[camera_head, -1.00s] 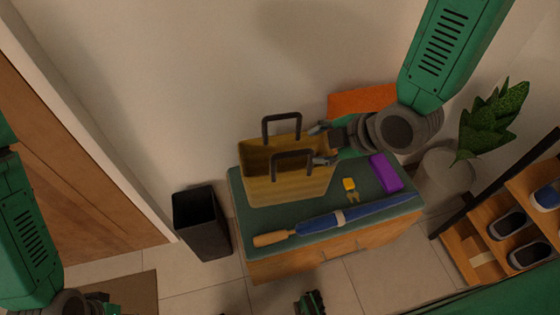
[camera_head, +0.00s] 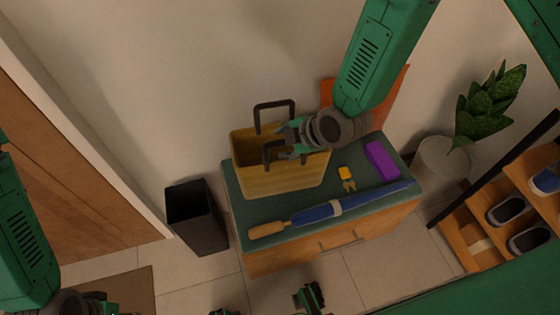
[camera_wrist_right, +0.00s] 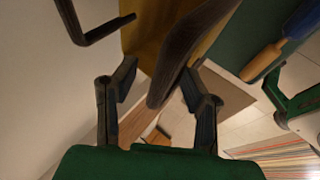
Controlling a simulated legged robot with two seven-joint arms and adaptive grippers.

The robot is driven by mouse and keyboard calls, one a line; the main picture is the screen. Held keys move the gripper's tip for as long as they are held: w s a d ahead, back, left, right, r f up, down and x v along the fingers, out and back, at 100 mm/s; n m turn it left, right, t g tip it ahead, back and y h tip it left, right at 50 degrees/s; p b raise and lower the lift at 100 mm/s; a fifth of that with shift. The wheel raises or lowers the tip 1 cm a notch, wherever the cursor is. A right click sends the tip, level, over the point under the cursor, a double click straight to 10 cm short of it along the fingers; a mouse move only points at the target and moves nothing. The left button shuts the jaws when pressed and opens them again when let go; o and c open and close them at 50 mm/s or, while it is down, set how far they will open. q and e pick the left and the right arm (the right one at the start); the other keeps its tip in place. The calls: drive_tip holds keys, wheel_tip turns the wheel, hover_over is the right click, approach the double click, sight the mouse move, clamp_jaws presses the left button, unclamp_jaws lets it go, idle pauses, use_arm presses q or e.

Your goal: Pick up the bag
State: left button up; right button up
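The yellow bag (camera_head: 282,180) stands upright on the left part of a low cabinet's green top. It has two dark handles, the rear one (camera_head: 273,108) raised higher in the picture. My right gripper (camera_head: 284,140) is at the top of the bag, by its handles. In the right wrist view, the fingers (camera_wrist_right: 160,95) are spread apart with a dark handle (camera_wrist_right: 180,50) between them; no clear grip on it shows. The bag (camera_wrist_right: 145,30) also shows there beyond the handle. My left gripper (camera_head: 95,303) is at the bottom left corner, mostly cut off, away from the bag.
On the cabinet top (camera_head: 285,229) lie a blue umbrella (camera_head: 318,212), a purple box (camera_head: 382,159) and yellow keys (camera_head: 346,176). An orange item (camera_head: 394,88) is behind my right arm. A black bin (camera_head: 197,220) stands left, a potted plant (camera_head: 440,160) and shoe rack (camera_head: 465,225) right.

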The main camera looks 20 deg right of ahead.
drive_tip(key=shift+a, duration=0.2)
clamp_jaws()
drive_tip(key=shift+r, duration=0.1)
